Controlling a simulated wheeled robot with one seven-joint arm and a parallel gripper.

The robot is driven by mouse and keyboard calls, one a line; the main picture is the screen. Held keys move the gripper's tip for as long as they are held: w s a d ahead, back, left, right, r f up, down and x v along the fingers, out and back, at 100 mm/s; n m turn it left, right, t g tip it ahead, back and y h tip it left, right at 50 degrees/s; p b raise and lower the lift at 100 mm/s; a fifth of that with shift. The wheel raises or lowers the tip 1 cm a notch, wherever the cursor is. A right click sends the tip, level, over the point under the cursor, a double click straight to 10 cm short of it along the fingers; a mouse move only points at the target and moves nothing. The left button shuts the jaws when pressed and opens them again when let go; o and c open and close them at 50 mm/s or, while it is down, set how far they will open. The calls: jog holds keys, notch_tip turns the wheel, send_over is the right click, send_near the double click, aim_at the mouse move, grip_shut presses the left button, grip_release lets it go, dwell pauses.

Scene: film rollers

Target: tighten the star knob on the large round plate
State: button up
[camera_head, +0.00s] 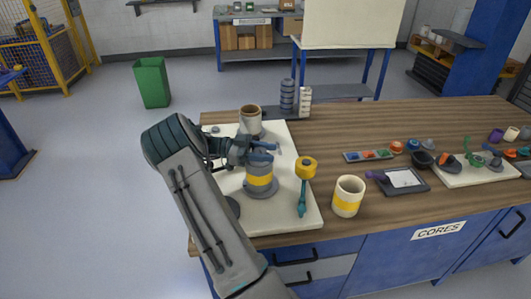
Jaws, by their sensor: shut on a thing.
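My gripper (262,148) is over the board, just above a grey roller with a yellow band (260,181). The roller stands upright on a wide round grey base. A blue-grey piece (260,159) sits on the roller's top, right at my fingers. It looks like the star knob, but its shape is too small and partly covered to make out. My gripper appears shut on it. A large round plate is not clearly distinguishable; a dark round edge (233,206) shows partly behind my arm.
A cream cup with a yellow band (348,197) stands right of the board. Trays and small parts lie farther right on the wooden bench (430,125).

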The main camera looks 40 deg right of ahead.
jog(key=shift+r, duration=0.15)
jog(key=o, duration=1)
notch_tip(320, 180, up, 4)
jog(key=shift+s+d+r+b, duration=0.1)
jog(key=shift+r+b, duration=0.05)
jog(key=shift+b, duration=0.3)
jog(key=shift+s+d+r+b, duration=0.2)
jog(key=shift+s+d+r, duration=0.75)
jog(key=shift+s, duration=0.75)
jog(key=shift+s+d+r+b, duration=0.25)
jog(key=shift+s+d+r, duration=0.45)
jog(key=shift+s+r, duration=0.8)
jog(key=shift+s+d+r+b, duration=0.2)
jog(key=shift+s+d+r, duration=0.65)
jog(key=shift+s, duration=1.05)
